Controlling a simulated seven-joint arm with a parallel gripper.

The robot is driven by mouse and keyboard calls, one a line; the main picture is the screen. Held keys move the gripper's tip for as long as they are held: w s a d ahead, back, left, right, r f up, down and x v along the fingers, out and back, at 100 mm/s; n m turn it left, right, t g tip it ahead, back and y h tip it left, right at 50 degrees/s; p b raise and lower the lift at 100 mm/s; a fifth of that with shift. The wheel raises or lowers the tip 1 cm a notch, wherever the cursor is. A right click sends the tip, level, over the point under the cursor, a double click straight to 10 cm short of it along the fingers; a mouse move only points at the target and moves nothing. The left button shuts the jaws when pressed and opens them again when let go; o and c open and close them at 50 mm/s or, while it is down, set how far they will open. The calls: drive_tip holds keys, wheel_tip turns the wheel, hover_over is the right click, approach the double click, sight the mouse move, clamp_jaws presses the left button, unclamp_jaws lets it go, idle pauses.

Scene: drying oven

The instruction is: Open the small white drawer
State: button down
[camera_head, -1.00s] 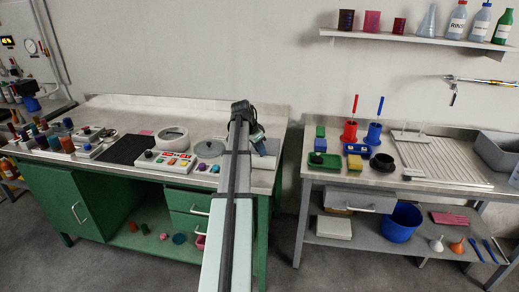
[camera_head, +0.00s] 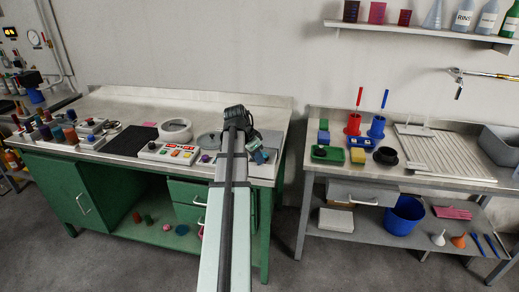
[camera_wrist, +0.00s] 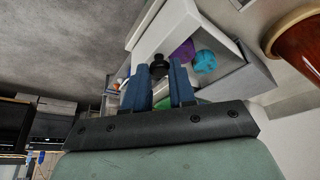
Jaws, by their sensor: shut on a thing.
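The small white drawer (camera_wrist: 152,38) is in the wrist view, pulled part way out of its light grey housing (camera_wrist: 248,78). A purple thing (camera_wrist: 183,51) and a teal round thing (camera_wrist: 205,61) show inside it. My gripper (camera_wrist: 165,72) has its two blue fingers shut on the drawer's round black knob (camera_wrist: 158,62). In the head view my gripper (camera_head: 261,156) is at the right end of the green bench, and my arm hides much of the drawer there.
The green bench (camera_head: 110,98) carries a button panel (camera_head: 168,152) and a round white dish (camera_head: 175,130) left of my arm. A reddish-brown cylinder (camera_wrist: 298,42) is close at right in the wrist view. A floor gap separates the grey sink bench (camera_head: 440,175).

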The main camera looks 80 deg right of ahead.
drive_tip(key=c, duration=0.9)
unclamp_jaws()
drive_tip(key=shift+c, duration=0.2)
drive_tip(key=shift+r, duration=0.1)
drive_tip(key=v, duration=1.3)
drive_tip(key=shift+r, duration=0.3)
drive_tip(key=shift+w+a, duration=0.1)
